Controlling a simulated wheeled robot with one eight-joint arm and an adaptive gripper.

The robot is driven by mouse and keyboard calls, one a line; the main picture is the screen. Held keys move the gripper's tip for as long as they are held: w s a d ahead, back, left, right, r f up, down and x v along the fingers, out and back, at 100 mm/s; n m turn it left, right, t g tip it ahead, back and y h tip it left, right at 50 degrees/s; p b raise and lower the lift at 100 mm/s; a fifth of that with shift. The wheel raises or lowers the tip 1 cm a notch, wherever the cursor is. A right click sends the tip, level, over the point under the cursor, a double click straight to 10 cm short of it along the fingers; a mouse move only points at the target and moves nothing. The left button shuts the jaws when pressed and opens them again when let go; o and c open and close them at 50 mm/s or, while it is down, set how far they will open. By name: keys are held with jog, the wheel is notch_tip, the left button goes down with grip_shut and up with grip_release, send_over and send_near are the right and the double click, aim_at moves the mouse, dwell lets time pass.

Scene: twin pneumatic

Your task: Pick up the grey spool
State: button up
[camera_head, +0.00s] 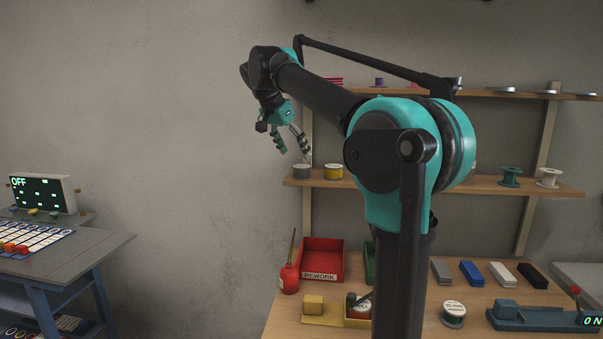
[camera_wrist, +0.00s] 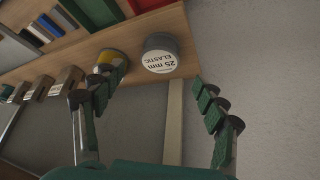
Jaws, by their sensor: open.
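The grey spool (camera_head: 302,171) is a short grey cylinder near the left end of the middle wall shelf (camera_head: 430,187). In the wrist view, the grey spool (camera_wrist: 160,61) has a pale label reading "25 mm ELASTIC". My gripper (camera_head: 292,149) is open and empty, above the left end of that shelf in the head view. In the wrist view its green, jointed fingers (camera_wrist: 158,84) are spread wide, with the spool beyond the gap between them. The spool looks apart from both fingers. The exact distance is hard to tell.
A yellow spool (camera_head: 333,172) stands close to the right of the grey one; my left finger partly covers it in the wrist view. Green (camera_head: 511,177) and cream (camera_head: 548,178) spools stand farther right. An upper shelf (camera_head: 505,93) runs above. Wall left of the shelves is bare.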

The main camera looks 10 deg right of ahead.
aim_at(301, 166)
jog(key=x, duration=0.6)
jog(key=c, duration=1.3)
jog(key=shift+r, duration=0.1)
